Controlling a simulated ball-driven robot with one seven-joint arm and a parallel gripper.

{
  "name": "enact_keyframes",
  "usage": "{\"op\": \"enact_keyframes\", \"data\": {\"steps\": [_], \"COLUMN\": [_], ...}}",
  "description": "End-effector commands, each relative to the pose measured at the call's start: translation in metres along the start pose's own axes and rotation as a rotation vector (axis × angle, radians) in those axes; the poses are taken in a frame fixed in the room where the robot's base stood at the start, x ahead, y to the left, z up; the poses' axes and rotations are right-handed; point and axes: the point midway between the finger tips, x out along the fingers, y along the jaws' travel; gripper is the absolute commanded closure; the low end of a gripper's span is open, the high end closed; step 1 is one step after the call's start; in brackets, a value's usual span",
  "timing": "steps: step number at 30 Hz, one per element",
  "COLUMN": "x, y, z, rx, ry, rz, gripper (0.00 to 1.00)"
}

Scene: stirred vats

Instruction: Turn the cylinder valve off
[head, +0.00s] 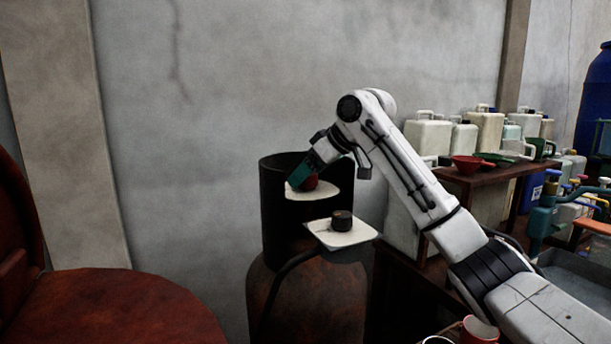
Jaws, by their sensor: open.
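The cylinder (308,300) is a rusty brown vessel with a dark collar (278,215) around its top, standing against the wall. A round red knob (311,183) sits inside the collar, over a white plate (325,193). My gripper (301,180), with teal fingers, reaches down into the collar from the upper right. Its fingers are open at the left side of the red knob and partly cover it. I cannot tell whether they touch it. A small black knob (342,220) stands on a second white plate (352,237), in front and to the right.
A curved dark bar (290,270) runs below the front plate. A dark red round surface (110,310) fills the lower left. Shelves with white jugs (428,135) and a red funnel (467,164) stand at right, behind my arm. The wall area left of the cylinder is clear.

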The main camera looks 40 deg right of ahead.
Motion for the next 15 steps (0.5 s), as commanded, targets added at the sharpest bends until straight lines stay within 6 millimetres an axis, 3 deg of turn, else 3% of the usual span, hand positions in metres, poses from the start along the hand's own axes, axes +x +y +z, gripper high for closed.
{"op": "enact_keyframes", "data": {"steps": [13, 15], "x": [0.0110, 0.0109], "y": [0.0002, 0.0002], "z": [0.0004, 0.0004], "rx": [0.000, 0.000], "ry": [0.000, 0.000], "rz": [0.001, 0.001], "gripper": [0.19, 0.26]}}
